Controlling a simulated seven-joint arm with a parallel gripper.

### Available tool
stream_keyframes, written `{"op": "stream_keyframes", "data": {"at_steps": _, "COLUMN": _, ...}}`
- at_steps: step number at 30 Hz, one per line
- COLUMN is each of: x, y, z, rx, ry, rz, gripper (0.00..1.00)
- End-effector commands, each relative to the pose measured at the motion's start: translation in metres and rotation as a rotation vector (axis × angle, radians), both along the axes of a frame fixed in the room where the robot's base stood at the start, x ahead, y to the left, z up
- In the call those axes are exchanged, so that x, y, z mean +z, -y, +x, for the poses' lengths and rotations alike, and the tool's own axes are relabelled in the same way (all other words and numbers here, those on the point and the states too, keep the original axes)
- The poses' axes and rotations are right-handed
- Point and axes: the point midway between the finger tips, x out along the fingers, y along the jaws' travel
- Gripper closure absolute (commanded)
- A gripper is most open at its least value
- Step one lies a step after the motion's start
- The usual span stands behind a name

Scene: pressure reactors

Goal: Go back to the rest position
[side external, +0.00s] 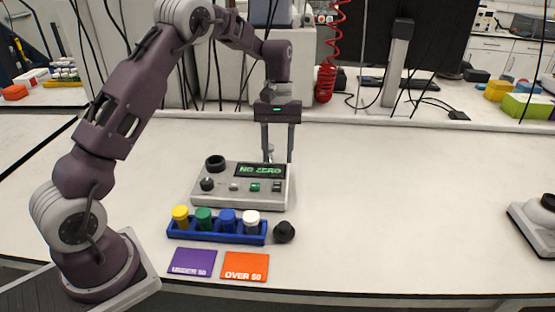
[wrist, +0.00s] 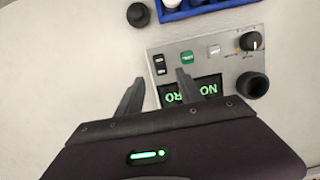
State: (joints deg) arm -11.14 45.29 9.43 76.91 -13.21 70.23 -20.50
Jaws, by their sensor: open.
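My gripper (side external: 278,155) points down with its two fingers apart and nothing between them. In the side view it hangs at the back right of a grey instrument (side external: 240,201), whose green display (side external: 260,171) reads "NO ZERO". In the wrist view the open fingertips (wrist: 160,78) appear over the edge of the instrument (wrist: 222,65), near its black switch (wrist: 160,64) and green button (wrist: 187,57). I cannot tell whether the fingers touch the instrument. Something small and pale (side external: 269,152) shows near the left finger in the side view, too small to identify.
A blue rack (side external: 216,237) with yellow, green, blue and white-capped vials stands in front of the instrument. A black knob-like piece (side external: 284,232) sits right of it. Purple "UNDER 50" (side external: 192,262) and orange "OVER 50" (side external: 245,266) cards lie in front. The table's right middle is clear.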

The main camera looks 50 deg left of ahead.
Motion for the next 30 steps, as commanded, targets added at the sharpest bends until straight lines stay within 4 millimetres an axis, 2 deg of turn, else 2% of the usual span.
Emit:
{"op": "stream_keyframes", "data": {"at_steps": 2, "x": 0.025, "y": 0.008, "z": -0.007, "rx": -0.032, "ry": 0.042, "rz": 0.004, "gripper": 0.56}}
{"op": "stream_keyframes", "data": {"at_steps": 5, "x": 0.083, "y": 0.029, "z": -0.037, "rx": -0.125, "ry": 0.144, "rz": 0.021, "gripper": 0.56}}
{"op": "stream_keyframes", "data": {"at_steps": 6, "x": 0.106, "y": 0.039, "z": -0.055, "rx": -0.176, "ry": 0.193, "rz": 0.033, "gripper": 0.56}}
{"op": "stream_keyframes", "data": {"at_steps": 8, "x": 0.136, "y": 0.054, "z": -0.087, "rx": -0.254, "ry": 0.267, "rz": 0.052, "gripper": 0.56}}
{"op": "stream_keyframes", "data": {"at_steps": 9, "x": 0.151, "y": 0.063, "z": -0.110, "rx": -0.310, "ry": 0.316, "rz": 0.069, "gripper": 0.56}}
{"op": "stream_keyframes", "data": {"at_steps": 11, "x": 0.167, "y": 0.075, "z": -0.146, "rx": -0.392, "ry": 0.388, "rz": 0.097, "gripper": 0.56}}
{"op": "stream_keyframes", "data": {"at_steps": 12, "x": 0.174, "y": 0.082, "z": -0.171, "rx": -0.447, "ry": 0.436, "rz": 0.118, "gripper": 0.56}}
{"op": "stream_keyframes", "data": {"at_steps": 15, "x": 0.177, "y": 0.094, "z": -0.226, "rx": -0.574, "ry": 0.541, "rz": 0.177, "gripper": 0.56}}
{"op": "stream_keyframes", "data": {"at_steps": 19, "x": 0.165, "y": 0.100, "z": -0.274, "rx": -0.691, "ry": 0.633, "rz": 0.244, "gripper": 0.56}}
{"op": "stream_keyframes", "data": {"at_steps": 21, "x": 0.158, "y": 0.101, "z": -0.287, "rx": -0.727, "ry": 0.660, "rz": 0.267, "gripper": 0.56}}
{"op": "stream_keyframes", "data": {"at_steps": 24, "x": 0.153, "y": 0.101, "z": -0.295, "rx": -0.749, "ry": 0.677, "rz": 0.281, "gripper": 0.56}}
{"op": "stream_keyframes", "data": {"at_steps": 30, "x": 0.153, "y": 0.101, "z": -0.295, "rx": -0.750, "ry": 0.677, "rz": 0.282, "gripper": 0.56}}
